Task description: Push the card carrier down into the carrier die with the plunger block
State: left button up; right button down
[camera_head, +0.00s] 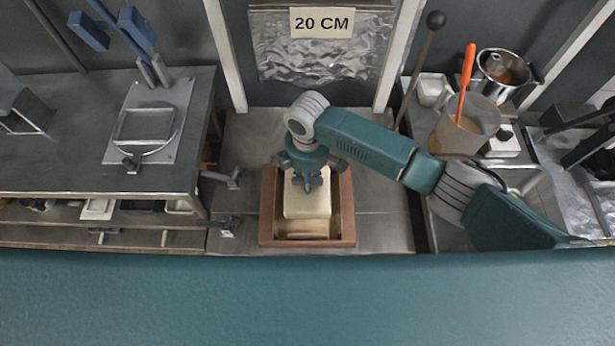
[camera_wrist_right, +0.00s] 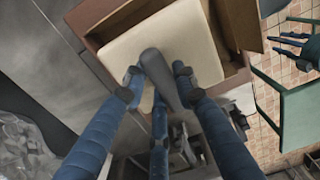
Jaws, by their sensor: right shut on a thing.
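The plunger block (camera_head: 308,203) is a cream block with a grey handle (camera_wrist_right: 158,72) on top. My right gripper (camera_head: 306,178) is shut on this handle, with its blue fingers around it (camera_wrist_right: 157,85). The block stands inside the opening of the carrier die (camera_head: 266,215), a red-brown rectangular frame. Tan card of the card carrier (camera_head: 303,227) shows in front of the block inside the die, and along one side in the right wrist view (camera_wrist_right: 240,22). The block hides most of the carrier. My left gripper (camera_wrist_right: 285,38) shows small at the right wrist view's edge, its fingers apart.
A metal table (camera_head: 60,165) with a clamp frame (camera_head: 146,125) stands on the left. On the right are a clear beaker (camera_head: 462,128) with an orange-handled tool and a steel pot (camera_head: 505,75). A "20 CM" sign (camera_head: 322,23) hangs behind.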

jog(key=shift+r+p, duration=1.75)
jog(key=shift+r, duration=0.25)
jog(key=shift+r+p, duration=0.5)
jog(key=shift+r, duration=0.6)
